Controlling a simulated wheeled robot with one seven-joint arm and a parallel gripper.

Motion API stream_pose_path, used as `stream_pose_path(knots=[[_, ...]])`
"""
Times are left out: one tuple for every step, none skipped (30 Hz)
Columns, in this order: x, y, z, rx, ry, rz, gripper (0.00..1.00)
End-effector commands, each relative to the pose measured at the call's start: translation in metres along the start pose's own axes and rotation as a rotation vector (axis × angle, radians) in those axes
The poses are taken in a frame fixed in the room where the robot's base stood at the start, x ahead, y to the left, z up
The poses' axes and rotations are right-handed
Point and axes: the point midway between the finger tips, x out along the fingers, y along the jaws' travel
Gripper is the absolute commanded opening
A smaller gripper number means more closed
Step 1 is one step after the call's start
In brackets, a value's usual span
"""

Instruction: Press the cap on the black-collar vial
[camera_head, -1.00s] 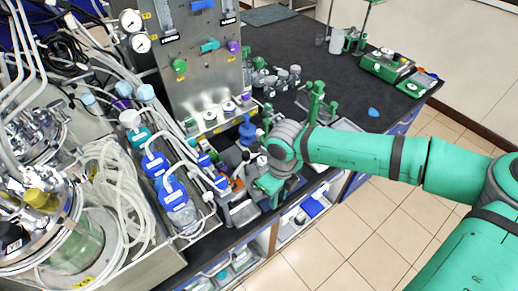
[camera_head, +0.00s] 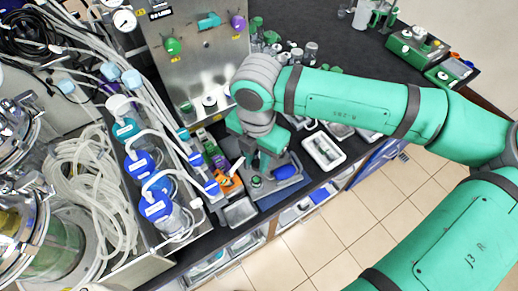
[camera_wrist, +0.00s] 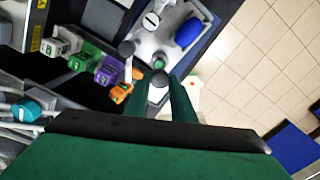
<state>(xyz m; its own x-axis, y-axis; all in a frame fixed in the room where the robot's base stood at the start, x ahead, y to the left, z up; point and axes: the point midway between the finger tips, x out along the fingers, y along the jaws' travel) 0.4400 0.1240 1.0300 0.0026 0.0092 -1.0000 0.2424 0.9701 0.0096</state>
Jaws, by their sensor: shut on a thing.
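My gripper (camera_wrist: 160,85) shows in the wrist view with its two green fingers close together. It is shut on a small grey round-topped piece (camera_wrist: 160,78), which may be the cap. Just beyond the fingertips is a pale tray (camera_wrist: 176,45) with a round white-topped piece (camera_wrist: 151,20) and a blue piece (camera_wrist: 188,32). I cannot tell which piece is the black-collar vial. In the head view my gripper (camera_head: 262,165) points down over the tray, its fingertips partly hidden. The blue piece (camera_head: 285,172) lies to its right and a green-topped piece (camera_head: 256,181) just below.
A white tray (camera_head: 323,151) lies to the right on the black bench. Blue-capped bottles (camera_head: 157,207) and tubing crowd the left. The bench's front edge is near.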

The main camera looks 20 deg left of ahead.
Motion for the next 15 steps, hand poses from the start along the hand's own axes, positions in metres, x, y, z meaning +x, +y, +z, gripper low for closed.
stream_pose_path(knots=[[-0.001,0.001,-0.002,0.010,0.000,0.000,0.02],[-0.001,0.002,-0.002,0.014,0.001,0.000,0.02],[0.000,0.002,-0.003,0.017,0.001,0.000,0.02],[0.001,0.003,-0.004,0.018,0.001,0.000,0.02],[0.002,0.003,-0.004,0.018,0.001,0.000,0.02],[0.004,0.004,-0.004,0.017,0.002,0.000,0.02],[0.006,0.004,-0.004,0.015,0.002,0.000,0.02],[0.008,0.004,-0.004,0.014,0.002,0.000,0.02],[0.011,0.005,-0.005,0.012,0.001,0.000,0.02],[0.014,0.005,-0.005,0.011,0.001,0.000,0.02],[0.017,0.006,-0.006,0.009,0.002,0.000,0.02],[0.020,0.006,-0.006,0.007,0.003,0.000,0.02],[0.023,0.006,-0.006,0.007,0.002,0.000,0.02],[0.025,0.006,-0.006,0.007,0.001,0.001,0.02],[0.029,0.006,-0.006,0.007,0.001,0.000,0.02]])
